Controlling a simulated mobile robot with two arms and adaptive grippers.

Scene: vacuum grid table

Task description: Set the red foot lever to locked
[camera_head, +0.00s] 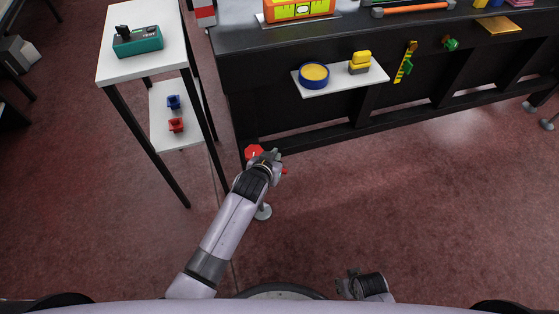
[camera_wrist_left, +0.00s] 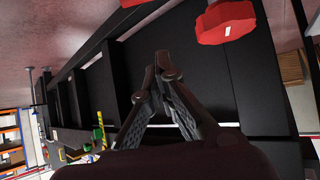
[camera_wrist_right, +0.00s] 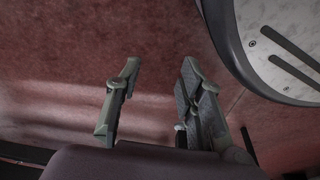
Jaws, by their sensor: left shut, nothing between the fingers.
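A red foot lever (camera_head: 254,151) sits low at the near left leg of the black table. A second red part (camera_head: 284,170) shows just right of my left gripper; I cannot tell whether they are one piece. My left gripper (camera_head: 270,157) is over this spot and hides the middle. In the left wrist view the red lever pad (camera_wrist_left: 227,22) is beyond the fingertips, up and to the right, apart from them. The left gripper (camera_wrist_left: 166,62) is shut and empty. My right gripper (camera_head: 350,285) hangs low near my base, open and empty in the right wrist view (camera_wrist_right: 159,64).
The black table (camera_head: 290,125) spans the back, with a small white shelf (camera_head: 330,86) on its front holding a blue tin and a yellow block. A white side table (camera_head: 112,65) stands at left. The red floor (camera_head: 420,200) at right is clear.

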